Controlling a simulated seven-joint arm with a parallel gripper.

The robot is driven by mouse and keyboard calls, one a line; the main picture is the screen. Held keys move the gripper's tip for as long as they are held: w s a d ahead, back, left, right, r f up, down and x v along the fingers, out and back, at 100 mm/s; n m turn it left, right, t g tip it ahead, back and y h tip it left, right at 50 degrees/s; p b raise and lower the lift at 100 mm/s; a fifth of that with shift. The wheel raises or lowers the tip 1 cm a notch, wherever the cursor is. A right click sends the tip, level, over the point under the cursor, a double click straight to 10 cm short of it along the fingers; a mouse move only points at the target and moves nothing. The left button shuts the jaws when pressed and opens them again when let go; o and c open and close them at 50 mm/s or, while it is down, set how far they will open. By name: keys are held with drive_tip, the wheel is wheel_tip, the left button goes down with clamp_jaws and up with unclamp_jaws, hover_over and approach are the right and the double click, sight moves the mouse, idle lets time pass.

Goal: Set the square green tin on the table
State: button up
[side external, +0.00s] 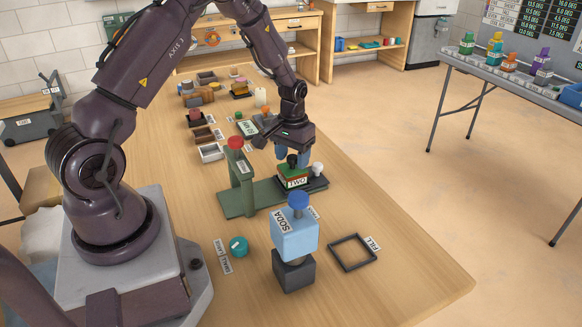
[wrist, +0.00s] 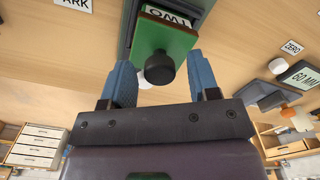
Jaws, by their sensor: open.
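The square green tin (side external: 291,178) bears a label reading TWO and has a black knob on top. It sits on the dark plate at the right end of a green stand (side external: 240,203). My gripper (side external: 292,155) is above the tin, its blue fingers pointing down. In the wrist view the tin (wrist: 170,38) lies just beyond the fingertips, with its black knob (wrist: 160,69) in the gap between the two spread fingers of my gripper (wrist: 160,75). The wooden table (side external: 400,278) is under the stand.
A red-topped green post (side external: 241,165) rises left of the tin; a white knob (side external: 317,168) is close on its right. A blue SODA container (side external: 294,235) on a dark block stands in front. An empty frame marked FILL (side external: 353,252) lies right. The table's front right is clear.

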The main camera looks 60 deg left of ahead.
sight(293, 157)
drive_tip(key=c, duration=0.9)
drive_tip(key=shift+r, duration=0.2)
drive_tip(key=shift+c, duration=0.4)
wheel_tip(293, 157, up, 10)
drive_tip(key=r, duration=0.1)
drive_tip(key=w+d, duration=0.9)
drive_tip(key=d, duration=0.3)
drive_tip(key=shift+w+d+f, duration=0.1)
drive_tip(key=shift+d+f, duration=0.05)
drive_tip(key=shift+f, duration=1.75)
drive_tip(key=shift+w+d+f, duration=0.1)
drive_tip(key=shift+d+f, duration=0.1)
drive_tip(key=shift+f, duration=1.7)
drive_tip(key=shift+w+d+f, duration=0.1)
drive_tip(key=shift+d+f, duration=0.05)
drive_tip(key=shift+f, duration=1.75)
